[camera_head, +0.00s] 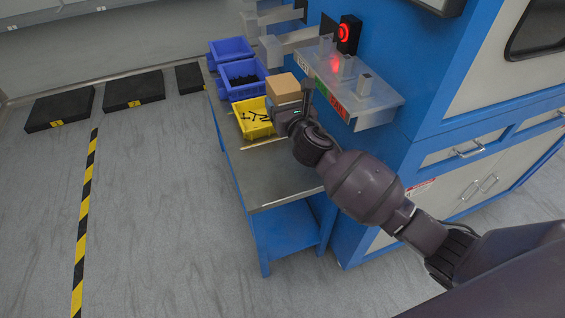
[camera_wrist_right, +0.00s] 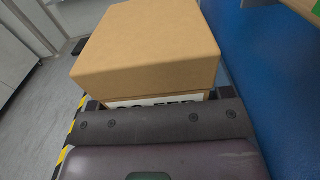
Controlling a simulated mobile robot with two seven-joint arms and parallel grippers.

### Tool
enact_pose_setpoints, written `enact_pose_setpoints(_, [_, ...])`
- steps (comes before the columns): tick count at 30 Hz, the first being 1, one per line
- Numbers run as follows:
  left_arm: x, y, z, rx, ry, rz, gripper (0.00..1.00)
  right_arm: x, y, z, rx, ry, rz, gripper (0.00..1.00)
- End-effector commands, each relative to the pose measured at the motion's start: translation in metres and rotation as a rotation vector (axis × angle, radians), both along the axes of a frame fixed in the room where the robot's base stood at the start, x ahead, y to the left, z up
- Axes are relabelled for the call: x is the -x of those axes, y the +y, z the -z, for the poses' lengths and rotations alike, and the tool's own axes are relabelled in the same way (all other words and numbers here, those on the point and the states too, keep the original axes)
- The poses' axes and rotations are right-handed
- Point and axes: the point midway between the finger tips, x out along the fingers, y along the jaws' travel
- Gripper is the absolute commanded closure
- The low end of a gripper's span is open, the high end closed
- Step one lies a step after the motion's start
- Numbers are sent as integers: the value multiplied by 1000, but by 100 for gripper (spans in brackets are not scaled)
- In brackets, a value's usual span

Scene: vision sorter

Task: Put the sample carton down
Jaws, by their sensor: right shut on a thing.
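The sample carton (camera_head: 283,87) is a small brown box in the head view, at the end of my right arm above the side table. It fills the upper middle of the right wrist view (camera_wrist_right: 147,45), with a white label with dark print partly showing on its near side. My right gripper (camera_head: 287,106) is shut on the carton; its fingertips are mostly hidden by the carton and the wrist. Whether the carton touches anything below cannot be told. My left gripper is not in view.
A yellow bin (camera_head: 254,128) with dark parts and blue bins (camera_head: 229,50) stand on the table (camera_head: 270,180). The table's near part is bare. Black platforms (camera_head: 134,92) lie on the floor.

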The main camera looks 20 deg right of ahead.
Motion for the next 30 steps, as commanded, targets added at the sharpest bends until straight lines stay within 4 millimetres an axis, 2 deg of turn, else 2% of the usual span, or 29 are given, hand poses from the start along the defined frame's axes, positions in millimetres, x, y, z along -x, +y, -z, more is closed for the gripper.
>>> enact_pose_setpoints(1, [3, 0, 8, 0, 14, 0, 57, 0, 0, 15, -3, 8, 0, 66])
enact_pose_setpoints(6, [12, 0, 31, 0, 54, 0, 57, 1, 1, 55, -3, 15, 1, 66])
enact_pose_setpoints(18, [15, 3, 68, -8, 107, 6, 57, 2, 1, 138, -4, 16, 1, 66])
enact_pose_setpoints(22, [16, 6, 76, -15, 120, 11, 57, 2, 1, 151, -3, 10, 0, 66])
enact_pose_setpoints(27, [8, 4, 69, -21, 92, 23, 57, 0, 0, 152, -2, 1, 0, 66])
enact_pose_setpoints(30, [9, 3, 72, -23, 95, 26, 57, 1, 0, 158, -2, 2, 0, 66])
